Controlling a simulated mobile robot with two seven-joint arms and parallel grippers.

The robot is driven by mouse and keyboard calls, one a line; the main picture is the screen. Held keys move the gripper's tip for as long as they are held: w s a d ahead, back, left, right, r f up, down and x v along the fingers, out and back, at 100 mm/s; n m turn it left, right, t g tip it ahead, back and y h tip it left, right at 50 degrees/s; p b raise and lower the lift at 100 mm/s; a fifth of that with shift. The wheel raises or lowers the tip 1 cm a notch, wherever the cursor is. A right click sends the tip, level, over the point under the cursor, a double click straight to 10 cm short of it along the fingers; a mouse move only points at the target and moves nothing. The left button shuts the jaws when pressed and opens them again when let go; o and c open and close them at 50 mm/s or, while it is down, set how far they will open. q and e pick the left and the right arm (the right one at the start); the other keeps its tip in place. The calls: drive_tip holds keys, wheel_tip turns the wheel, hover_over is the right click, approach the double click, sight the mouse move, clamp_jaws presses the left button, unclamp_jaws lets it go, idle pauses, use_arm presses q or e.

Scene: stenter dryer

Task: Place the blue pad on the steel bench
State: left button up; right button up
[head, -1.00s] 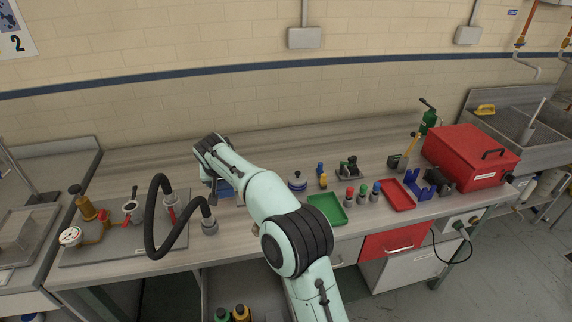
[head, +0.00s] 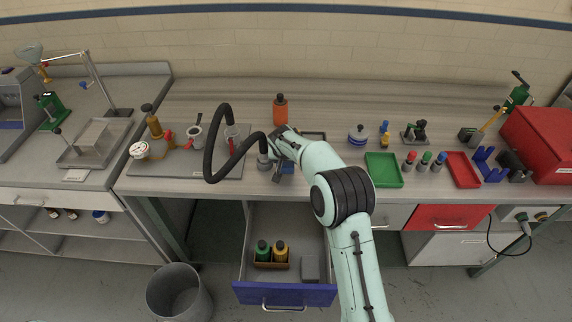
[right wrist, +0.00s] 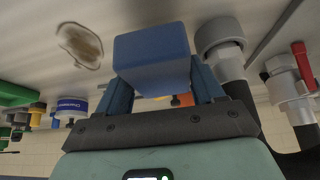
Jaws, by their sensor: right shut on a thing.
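The blue pad (right wrist: 152,60) is a small blue block. In the right wrist view it sits between the two blue fingers of my right gripper (right wrist: 162,85), which is shut on it. In the head view my right gripper (head: 282,174) is over the wood-grain worktop, just right of the black hose's end. A little of the blue pad (head: 288,168) shows there, the rest hidden by the gripper. The grey bench at the far left, which looks like the steel bench (head: 136,120), carries a metal tray and a stand. My left gripper is not in view.
The black hose (head: 210,165) arches close left of my right gripper. An orange bottle (head: 280,110) stands behind it. A green tray (head: 383,170) and several small bottles lie to the right. A blue-fronted drawer (head: 285,294) stands open below, beside a grey bin (head: 178,294).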

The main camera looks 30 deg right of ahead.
sight(286, 164)
wheel_tip(286, 164, down, 3)
idle(0.3)
drive_tip(key=shift+f, duration=0.15)
drive_tip(key=o, duration=0.7)
drive_tip(key=shift+o, duration=0.2)
